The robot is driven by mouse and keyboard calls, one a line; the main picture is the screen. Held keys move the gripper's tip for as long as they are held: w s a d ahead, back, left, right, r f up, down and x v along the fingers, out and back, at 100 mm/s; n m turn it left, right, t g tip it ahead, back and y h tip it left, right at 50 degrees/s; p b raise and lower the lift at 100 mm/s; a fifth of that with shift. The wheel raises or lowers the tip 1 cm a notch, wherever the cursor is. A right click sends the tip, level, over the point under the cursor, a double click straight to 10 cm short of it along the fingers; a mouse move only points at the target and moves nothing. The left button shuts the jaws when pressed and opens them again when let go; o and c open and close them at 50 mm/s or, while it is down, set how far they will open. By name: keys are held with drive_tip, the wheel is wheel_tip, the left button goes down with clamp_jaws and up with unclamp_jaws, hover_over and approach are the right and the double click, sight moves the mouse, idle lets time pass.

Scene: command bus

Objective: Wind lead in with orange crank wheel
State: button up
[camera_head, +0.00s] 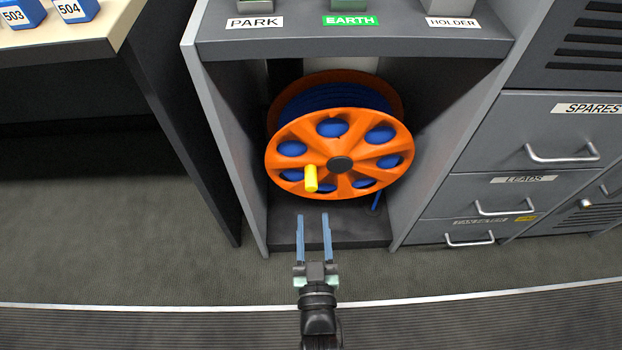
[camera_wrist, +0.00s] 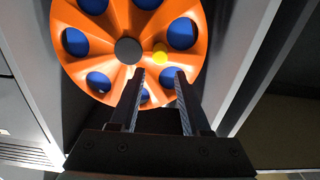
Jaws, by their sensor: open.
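The orange crank wheel (camera_head: 340,130) is the face of a reel inside an open grey cabinet bay. Blue lead (camera_head: 335,101) is wound behind it and shows through its round holes. A yellow handle (camera_head: 311,179) sticks out at the wheel's lower left in the head view. In the wrist view the wheel (camera_wrist: 98,45) fills the upper middle, and the yellow handle (camera_wrist: 160,54) is seen end-on, just beyond the fingertips. My gripper (camera_head: 314,216) is open and empty, below and in front of the handle, apart from it. Its fingers also show in the wrist view (camera_wrist: 158,75).
A short blue lead end (camera_head: 376,202) hangs at the reel's lower right. Cabinet side walls stand close on both sides. Grey drawers with metal handles (camera_head: 505,207) are at right; a desk (camera_head: 60,42) with blue numbered blocks is at left. The floor in front is clear.

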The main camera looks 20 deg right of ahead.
sight(312, 189)
drive_tip(key=b+x, duration=0.4)
drive_tip(key=x, duration=0.7)
drive_tip(key=shift+w+f, duration=0.1)
drive_tip(key=shift+c, duration=0.2)
clamp_jaws()
drive_tip(key=shift+d, duration=0.1)
idle(0.8)
